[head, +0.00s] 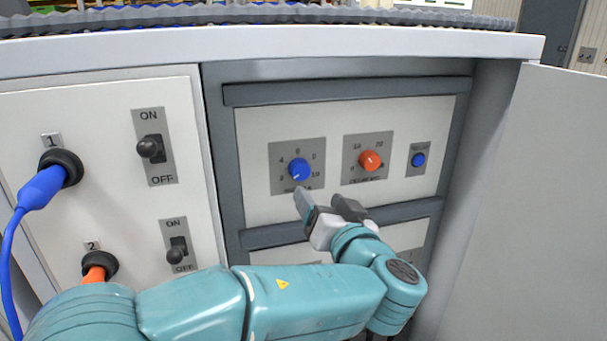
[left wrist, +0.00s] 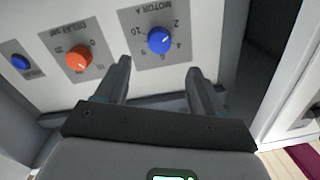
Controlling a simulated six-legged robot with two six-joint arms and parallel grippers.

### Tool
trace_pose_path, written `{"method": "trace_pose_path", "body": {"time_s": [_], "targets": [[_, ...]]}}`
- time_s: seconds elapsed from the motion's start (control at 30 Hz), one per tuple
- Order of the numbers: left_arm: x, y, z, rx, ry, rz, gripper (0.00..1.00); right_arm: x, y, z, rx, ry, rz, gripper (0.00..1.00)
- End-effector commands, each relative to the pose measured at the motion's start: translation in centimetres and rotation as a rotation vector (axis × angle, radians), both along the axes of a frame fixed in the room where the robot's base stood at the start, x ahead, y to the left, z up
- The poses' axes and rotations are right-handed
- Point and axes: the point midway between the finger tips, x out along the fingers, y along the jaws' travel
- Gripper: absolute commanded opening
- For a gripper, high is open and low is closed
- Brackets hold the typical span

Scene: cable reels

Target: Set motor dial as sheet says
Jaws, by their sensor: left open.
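The blue MOTOR A dial (head: 299,169) sits on a grey scale plate in the upper panel. Its pale mark points to the lower left in the head view, toward the low end of the scale; the exact number is hard to read. It also shows in the left wrist view (left wrist: 160,40), just beyond the fingertips and between them. My left gripper (head: 322,202) is open and empty, just below and in front of the dial, apart from it; its fingers also show in the left wrist view (left wrist: 159,80). No sheet is in view. My right gripper is not in view.
An orange dial (head: 370,160) and a blue button (head: 418,160) lie to the right. On the left panel are two ON/OFF switches, the upper one (head: 151,148) and the lower one (head: 177,250), with blue (head: 42,186) and orange (head: 95,273) plugs. An open door (head: 530,210) stands right.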

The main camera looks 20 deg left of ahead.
Motion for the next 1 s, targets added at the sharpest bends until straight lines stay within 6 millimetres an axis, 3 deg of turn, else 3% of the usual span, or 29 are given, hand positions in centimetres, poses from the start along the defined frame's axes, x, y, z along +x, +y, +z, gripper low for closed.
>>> {"method": "trace_pose_path", "body": {"time_s": [0.2,0.4,0.6,0.87,1.0], "targets": [[4.4,3.3,0.2,0.001,0.004,0.004,0.68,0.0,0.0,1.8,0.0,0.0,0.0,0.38],[7.3,5.3,0.1,0.001,0.004,0.003,0.68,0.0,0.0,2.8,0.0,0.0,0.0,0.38],[8.5,6.1,-0.1,0.001,0.004,0.002,0.68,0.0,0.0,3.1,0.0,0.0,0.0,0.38],[8.6,6.1,-0.2,0.001,0.004,0.002,0.68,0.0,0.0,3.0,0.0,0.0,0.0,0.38],[8.6,6.1,-0.2,0.001,0.004,0.002,0.23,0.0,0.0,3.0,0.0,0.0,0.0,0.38]]}}
